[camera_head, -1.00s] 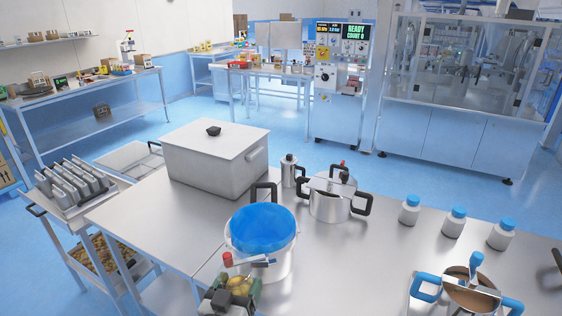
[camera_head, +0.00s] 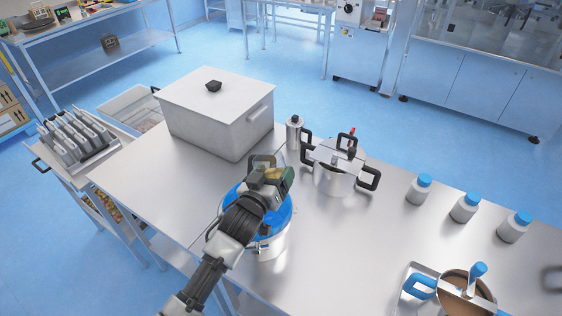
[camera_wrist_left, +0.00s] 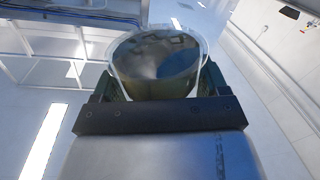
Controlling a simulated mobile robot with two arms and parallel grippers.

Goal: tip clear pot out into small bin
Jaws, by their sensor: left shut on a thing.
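My left gripper (camera_head: 276,178) is over a steel bin with a blue liner (camera_head: 272,248), which I take to be the small bin. It is shut on the clear pot. In the head view the pot is hard to make out; a greyish see-through patch (camera_head: 263,160) at the fingertips looks like it. In the left wrist view the clear pot (camera_wrist_left: 158,62) sits between the two fingers, its round rim facing away from the wrist. The arm hides part of the bin's mouth. My right gripper is not in view.
A large lidded steel box (camera_head: 222,120) stands behind the bin. A lidded pot (camera_head: 335,175) and a small canister (camera_head: 294,132) stand to the right. Several blue-capped bottles (camera_head: 419,190) line the far edge. A blue-handled pan (camera_head: 468,292) is at front right.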

